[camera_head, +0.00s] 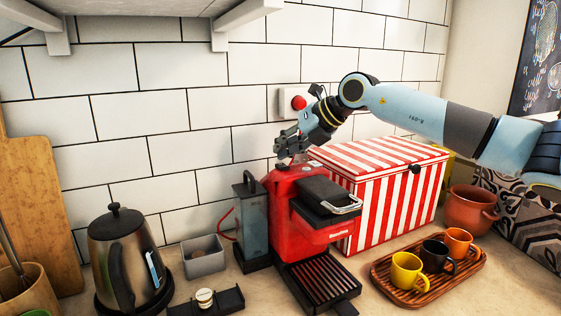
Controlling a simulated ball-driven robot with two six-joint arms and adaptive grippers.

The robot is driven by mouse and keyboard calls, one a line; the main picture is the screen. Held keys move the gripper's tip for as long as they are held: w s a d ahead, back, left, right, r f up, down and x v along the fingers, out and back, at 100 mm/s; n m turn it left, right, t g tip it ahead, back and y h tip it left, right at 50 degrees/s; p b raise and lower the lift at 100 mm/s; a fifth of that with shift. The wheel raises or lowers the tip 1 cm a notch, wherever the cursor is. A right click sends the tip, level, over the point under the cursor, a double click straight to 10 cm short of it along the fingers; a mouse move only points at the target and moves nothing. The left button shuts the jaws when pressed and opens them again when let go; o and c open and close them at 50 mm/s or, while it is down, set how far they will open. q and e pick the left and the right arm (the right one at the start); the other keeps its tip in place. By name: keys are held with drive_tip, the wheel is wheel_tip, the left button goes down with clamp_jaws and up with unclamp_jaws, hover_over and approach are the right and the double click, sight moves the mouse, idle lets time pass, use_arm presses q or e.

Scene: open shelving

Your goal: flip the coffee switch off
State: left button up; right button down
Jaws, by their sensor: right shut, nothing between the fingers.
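A red and black coffee machine (298,213) stands on the counter in the middle, with a metal lever handle on top and a slatted drip tray in front. My right arm comes in from the right. My right gripper (284,158) is shut and empty, pointing down just above or at the rear top of the machine. I cannot tell whether it touches. The coffee switch cannot be made out; the gripper may cover it. A red round button (299,102) on a pale wall plate shows behind the arm. My left gripper is not in view.
A red-striped box (375,190) stands right of the machine. A wooden tray (385,287) holds yellow, black and orange cups. A kettle (120,255), a small grey bin (203,258) and a cutting board (38,200) are left. A shelf (140,8) overhangs the upper left.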

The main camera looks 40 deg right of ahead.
sight(284, 164)
drive_tip(key=shift+r, duration=0.35)
drive_tip(key=shift+s+a+r+p, duration=0.1)
drive_tip(key=shift+s+r+p, duration=0.1)
drive_tip(key=shift+r+p, duration=0.95)
drive_tip(key=shift+s+a+r+p, duration=0.15)
drive_tip(key=shift+r+p, duration=0.7)
drive_tip(key=shift+r, duration=0.55)
drive_tip(key=shift+d, duration=0.1)
drive_tip(key=shift+f, duration=0.1)
